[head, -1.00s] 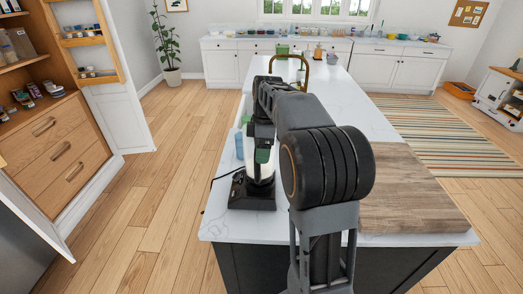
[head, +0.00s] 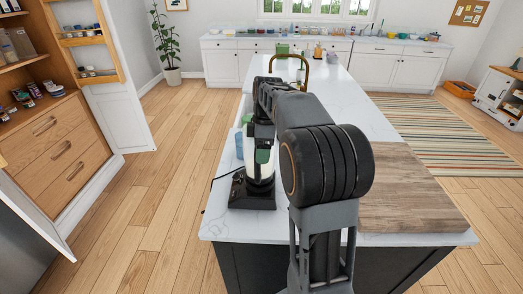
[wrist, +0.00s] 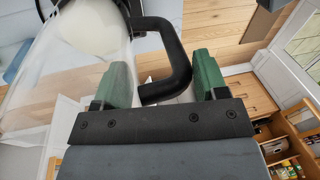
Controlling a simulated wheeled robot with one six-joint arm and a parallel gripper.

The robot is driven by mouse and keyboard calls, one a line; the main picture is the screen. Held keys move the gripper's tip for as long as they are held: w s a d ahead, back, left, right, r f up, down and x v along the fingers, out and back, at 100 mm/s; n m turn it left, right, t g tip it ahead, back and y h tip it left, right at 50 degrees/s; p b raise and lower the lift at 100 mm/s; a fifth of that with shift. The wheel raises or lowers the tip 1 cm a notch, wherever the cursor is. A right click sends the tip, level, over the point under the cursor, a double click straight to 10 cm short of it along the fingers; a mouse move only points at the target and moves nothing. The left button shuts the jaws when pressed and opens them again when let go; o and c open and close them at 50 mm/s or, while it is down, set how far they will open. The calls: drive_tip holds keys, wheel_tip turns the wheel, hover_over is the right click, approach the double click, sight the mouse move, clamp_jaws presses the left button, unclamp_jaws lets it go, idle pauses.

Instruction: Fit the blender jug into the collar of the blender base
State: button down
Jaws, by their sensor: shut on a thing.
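The blender jug (wrist: 65,85) is clear with white contents and a black handle (wrist: 180,55). My gripper (wrist: 162,76) has its green fingers on either side of the handle and is shut on it. In the head view the jug (head: 261,173) stands about upright directly over the dark blender base (head: 247,194), near the left edge of the island. My gripper (head: 263,155) is partly hidden by my arm there. The jug's lower end meets the dark collar area, but I cannot tell whether it is fully seated. The collar itself is not clear.
The white island top (head: 365,110) runs away from me. A wooden board (head: 410,195) lies at its near right. A bluish container (head: 239,145) stands just behind the base. A dark cord (head: 222,176) runs off the island's left edge.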

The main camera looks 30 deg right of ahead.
drive_tip(key=shift+w+d+b+x, duration=0.1)
drive_tip(key=shift+b+x, duration=0.4)
drive_tip(key=shift+x, duration=0.25)
drive_tip(key=shift+w+d+b+x, duration=0.15)
drive_tip(key=shift+b+x, duration=0.3)
drive_tip(key=shift+x, duration=0.25)
drive_tip(key=shift+c, duration=0.4)
unclamp_jaws()
drive_tip(key=shift+f, duration=0.15)
drive_tip(key=v, duration=1.3)
drive_tip(key=shift+r+p, duration=0.4)
drive_tip(key=s+a+f+m+t+h, duration=0.1)
drive_tip(key=s+a+f+m+t, duration=0.2)
drive_tip(key=s+a+f+m, duration=0.3)
drive_tip(key=s+a+f+m+t, duration=0.3)
drive_tip(key=s+a+f+m, duration=0.2)
drive_tip(key=s, duration=0.7)
wheel_tip(320, 180, down, 3)
drive_tip(key=shift+a+r+m+h, duration=0.1)
drive_tip(key=shift+a+m+h, duration=0.3)
drive_tip(key=shift+m, duration=0.7)
